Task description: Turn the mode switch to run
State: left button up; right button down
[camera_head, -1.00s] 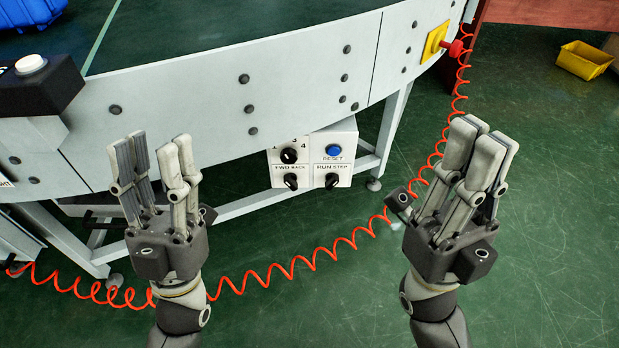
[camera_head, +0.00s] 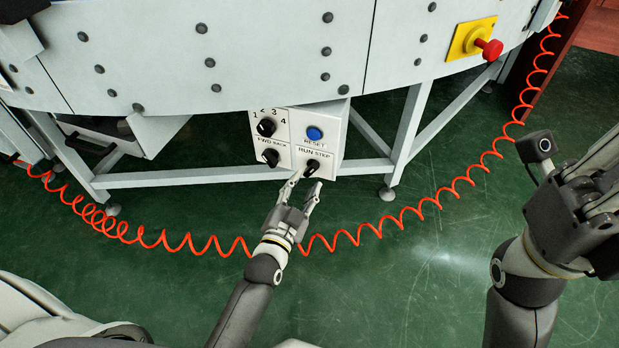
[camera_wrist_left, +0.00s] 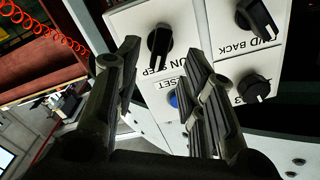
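The mode switch (camera_head: 311,168) is a black knob under the RUN STEP label at the lower right of a white control box (camera_head: 284,160). Which label it points to is hard to tell. My left gripper (camera_head: 304,184) is open, with its two fingers apart, just below and in front of the knob. In the left wrist view the mode switch (camera_wrist_left: 159,45) shows between the tips of my left gripper (camera_wrist_left: 160,60), and neither finger clearly touches it. My right gripper (camera_head: 600,195) is at the right edge, partly cut off, and its opening is unclear.
The box also has a blue RESET button (camera_head: 314,133), a numbered knob (camera_head: 266,127) and a FWD BACK knob (camera_head: 271,158). A red emergency stop (camera_head: 488,48) is on the conveyor side. An orange coiled cable (camera_head: 370,229) hangs in front of the conveyor legs.

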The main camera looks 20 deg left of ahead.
aim_at(310, 172)
pick_arm(q)
jog(key=shift+w+d+b, duration=0.1)
jog(key=shift+w+b, duration=0.7)
jog(key=shift+w, duration=1.65)
jog(key=shift+c, duration=0.5)
grip_shut()
